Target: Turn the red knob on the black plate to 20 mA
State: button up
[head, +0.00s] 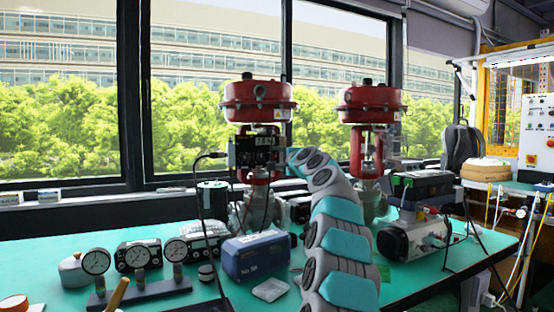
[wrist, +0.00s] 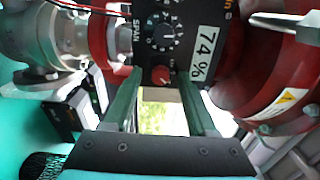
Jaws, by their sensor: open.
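The red knob (wrist: 162,76) is a small round knob with a pale pointer mark, on the black plate (wrist: 145,12) in the wrist view. My gripper (wrist: 160,88) is open, with its two green fingers one on each side of the knob. I cannot tell whether either finger touches it. In the head view the black plate (head: 246,152) is on the left red valve, with my arm reaching to its right side. The knob cannot be made out there, and the gripper is mostly hidden.
A second dial (wrist: 163,36) and a 74% label (wrist: 206,54) are on the plate. Red valve bodies and metal pipework (wrist: 70,45) are close by. On the green table (head: 48,262) stand gauges (head: 96,262), a blue box (head: 258,254) and an actuator (head: 408,236).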

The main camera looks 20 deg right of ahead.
jog(key=s+b, duration=0.2)
jog(key=s, duration=0.5)
jog(key=shift+s+d, duration=0.15)
jog(key=shift+s, duration=0.25)
